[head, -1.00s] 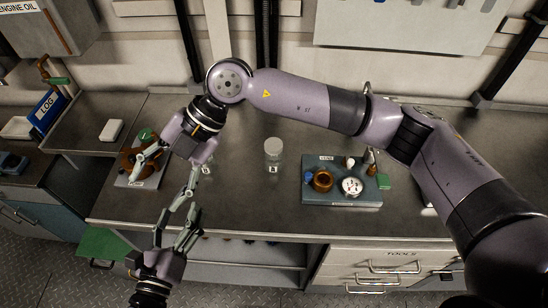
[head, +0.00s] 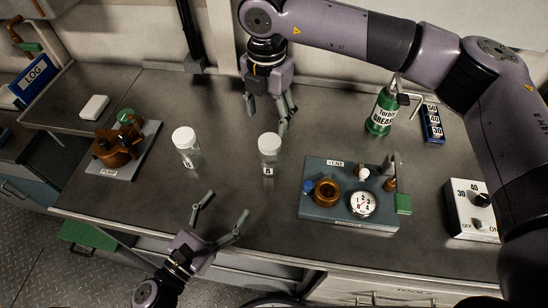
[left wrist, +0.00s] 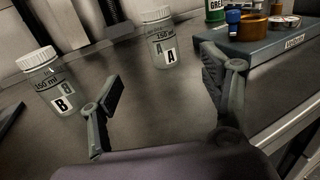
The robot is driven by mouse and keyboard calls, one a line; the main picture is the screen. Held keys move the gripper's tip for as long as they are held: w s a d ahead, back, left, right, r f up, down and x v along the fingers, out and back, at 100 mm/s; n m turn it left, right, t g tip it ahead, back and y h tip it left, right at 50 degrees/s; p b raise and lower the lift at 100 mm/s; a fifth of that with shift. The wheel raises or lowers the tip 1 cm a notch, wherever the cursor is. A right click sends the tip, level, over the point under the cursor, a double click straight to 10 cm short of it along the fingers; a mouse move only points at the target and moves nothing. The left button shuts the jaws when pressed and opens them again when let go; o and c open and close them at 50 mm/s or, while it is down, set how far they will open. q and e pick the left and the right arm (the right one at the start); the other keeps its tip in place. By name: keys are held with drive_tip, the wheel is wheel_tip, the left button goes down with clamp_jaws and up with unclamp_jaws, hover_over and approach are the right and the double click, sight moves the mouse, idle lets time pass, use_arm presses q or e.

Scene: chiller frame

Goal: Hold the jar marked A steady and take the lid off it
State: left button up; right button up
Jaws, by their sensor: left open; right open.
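Jar A (head: 268,167), clear with a white lid (head: 270,142), stands upright on the steel bench. It also shows in the left wrist view (left wrist: 162,48), beyond and between my left fingers. My left gripper (head: 228,204) is open and empty, in front of jar A and to its left, apart from it. My right gripper (head: 270,120) is open and empty, behind and above jar A; whether its fingertips touch the lid cannot be told. A similar lidded jar B (head: 189,157) stands to the left of jar A.
A blue-grey valve board (head: 320,205) with a gauge lies right of jar A. A pump (head: 118,148) on a plate is at the left. A green grease bottle (head: 381,112) and a dial box (head: 470,208) stand at the right. Bench is clear around the jars.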

sight(264, 161)
use_arm(q)
drive_tip(key=x, duration=1.7)
drive_tip(key=shift+w+d, duration=0.2)
drive_tip(key=shift+w, duration=0.15)
drive_tip(key=shift+c, duration=0.6)
clamp_jaws()
